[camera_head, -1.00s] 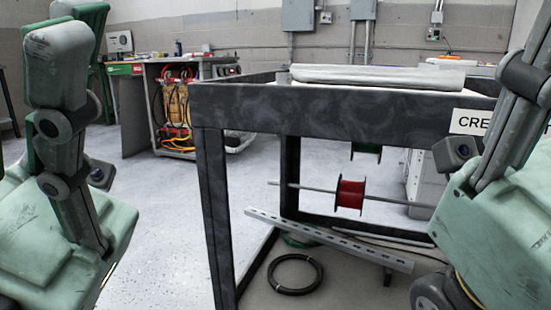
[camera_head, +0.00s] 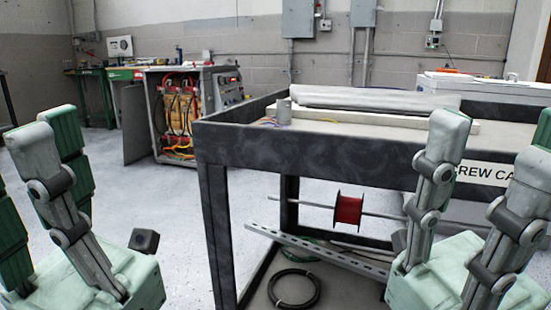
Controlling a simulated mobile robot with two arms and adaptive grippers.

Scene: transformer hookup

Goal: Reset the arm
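My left gripper (camera_head: 62,160) stands at the lower left, fingers pointing up and spread apart, with nothing between them. My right gripper (camera_head: 490,165) stands at the lower right in front of the dark cart (camera_head: 300,150), fingers up and apart, and seems empty. It covers part of the cart's label (camera_head: 482,171). Neither gripper is seen touching anything. The upper arm links are out of view.
The cart carries a long grey wrapped piece (camera_head: 375,99) and a small grey cylinder (camera_head: 284,110). Below are a red spool (camera_head: 348,210) on a rod, a slotted metal rail (camera_head: 320,252) and a black cable coil (camera_head: 294,289). An open transformer cabinet (camera_head: 187,110) stands behind.

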